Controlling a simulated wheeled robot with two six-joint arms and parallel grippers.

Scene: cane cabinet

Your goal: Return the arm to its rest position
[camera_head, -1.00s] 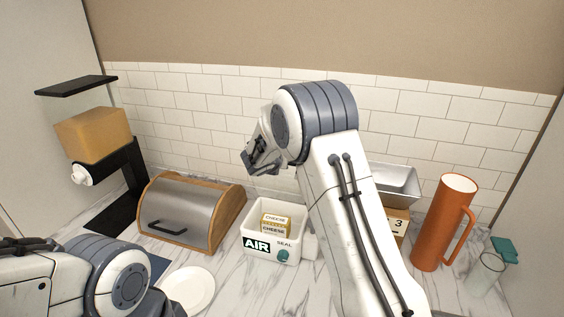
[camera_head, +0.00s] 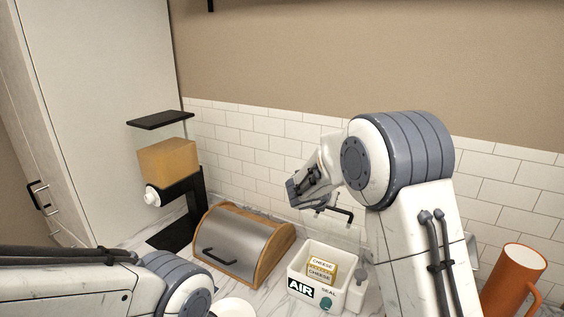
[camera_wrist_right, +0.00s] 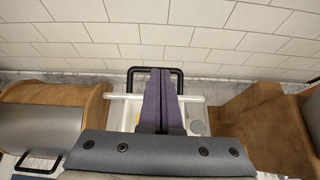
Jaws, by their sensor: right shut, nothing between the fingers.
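My right gripper (camera_head: 300,195) is shut and empty, above and slightly left of the white cheese box (camera_head: 296,262). In the right wrist view its purple fingers (camera_wrist_right: 163,100) lie together in front of a black loop handle (camera_wrist_right: 176,78). The handle also shows in the head view (camera_head: 340,211), just right of the fingers, above a faint clear panel. I cannot tell whether the fingers touch it. My right arm rises at the right of the head view with its elbow high. My left arm enters at lower left; its gripper is out of view.
A wooden bread box (camera_head: 272,262) with a grey door stands left of the cheese box. A dispenser (camera_head: 168,160) stands farther left, beside a tall cabinet (camera_head: 90,110). An orange jug (camera_head: 515,280) is at lower right. The tiled wall (camera_head: 255,135) is close behind the gripper.

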